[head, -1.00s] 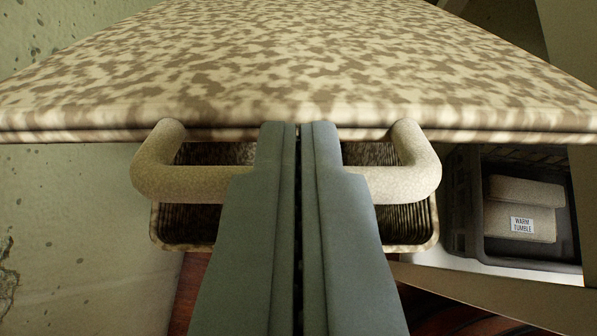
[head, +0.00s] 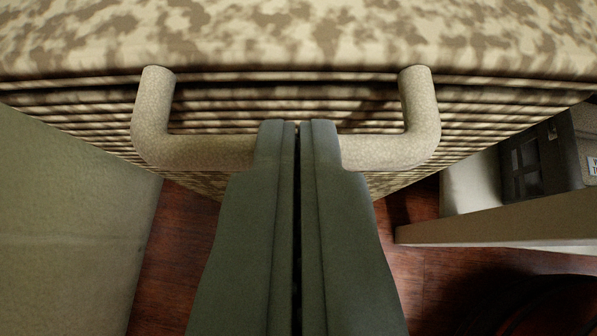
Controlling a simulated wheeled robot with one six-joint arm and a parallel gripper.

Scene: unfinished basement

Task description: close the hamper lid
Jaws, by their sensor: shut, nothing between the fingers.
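The hamper lid (head: 300,35), mottled cream and brown, spans the top of the view, its front edge running across. It lies down over the hamper (head: 215,182), whose ribbed front shows directly below. A thin dark line runs under the lid's edge; I cannot tell whether any slight gap is left. A beige U-shaped handle (head: 190,152) sticks out from the lid's front edge toward me. My gripper (head: 298,124) is shut and empty, its fingers crossing over the middle of the handle's bar and hiding it. I cannot tell whether they touch it.
A pale wall (head: 60,220) stands close on the left. At right are a beige board (head: 500,225) and a dark basket (head: 540,155), partly cut off. Reddish wooden floor (head: 175,260) shows below. A dark round object lies at bottom right.

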